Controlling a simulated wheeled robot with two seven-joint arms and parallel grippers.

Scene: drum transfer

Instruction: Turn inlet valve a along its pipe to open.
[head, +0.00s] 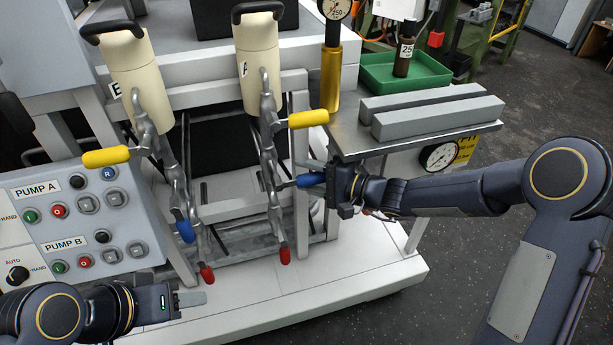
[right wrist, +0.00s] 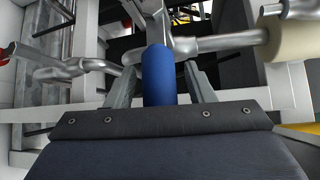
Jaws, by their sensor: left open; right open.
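The blue valve handle (head: 309,180) is on the metal pipe (head: 270,155) of the cylinder marked A (head: 257,60). It sticks out to the right, across the pipe. My right gripper (head: 322,178) is at this handle. In the right wrist view the blue handle (right wrist: 158,76) lies between the two open fingers of my right gripper (right wrist: 163,82), with a visible gap on the right side. I cannot read a label naming the inlet valve. My left gripper (head: 188,299) is open and empty, low in front of the pump panel.
A yellow handle (head: 308,119) is above and a red handle (head: 285,254) below on the same pipe. The neighbouring pipe has its own yellow handle (head: 105,157) and blue handle (head: 186,231). A metal shelf (head: 350,138) with grey bars is just above my right gripper.

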